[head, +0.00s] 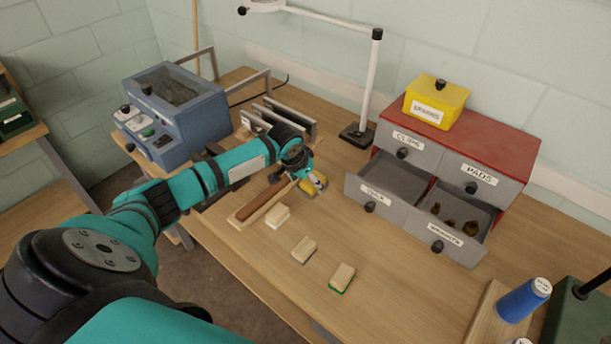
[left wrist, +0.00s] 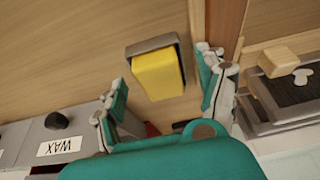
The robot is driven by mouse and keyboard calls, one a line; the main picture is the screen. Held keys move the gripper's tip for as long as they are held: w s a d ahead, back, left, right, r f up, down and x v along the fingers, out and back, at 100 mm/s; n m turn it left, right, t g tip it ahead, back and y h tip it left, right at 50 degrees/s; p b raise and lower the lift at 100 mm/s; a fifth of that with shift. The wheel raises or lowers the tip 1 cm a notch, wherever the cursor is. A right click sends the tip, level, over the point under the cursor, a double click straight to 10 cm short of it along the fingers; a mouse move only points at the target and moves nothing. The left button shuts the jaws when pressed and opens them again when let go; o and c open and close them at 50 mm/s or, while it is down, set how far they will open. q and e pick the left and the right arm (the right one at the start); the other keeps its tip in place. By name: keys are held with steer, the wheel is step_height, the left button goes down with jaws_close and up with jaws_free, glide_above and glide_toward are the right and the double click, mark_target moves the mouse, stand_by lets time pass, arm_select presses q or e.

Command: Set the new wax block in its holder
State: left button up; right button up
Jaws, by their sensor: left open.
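The yellow wax block (left wrist: 158,75) sits in or against a small grey holder (left wrist: 152,45), whose rim shows along two of its sides; I cannot tell how deeply it is seated. In the head view the yellow block (head: 314,186) shows partly behind my left gripper (head: 306,178), on the wooden table. My left gripper (left wrist: 165,82) is open, with one finger to each side of the block; no clear contact shows. The open wax drawer (head: 384,182) in the cabinet looks empty. My right gripper is out of view.
A wooden board with a brown strip (head: 264,200) and several small blocks (head: 304,249) lie nearby. The open weights drawer (head: 452,240) juts out at the right. A lamp stand (head: 357,135), metal rack (head: 300,118) and blue machine (head: 175,118) stand behind.

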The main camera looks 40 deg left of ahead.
arm_select(q)
steer(key=v, duration=1.1)
steer(key=shift+r, duration=0.4)
steer(key=shift+s, duration=0.1)
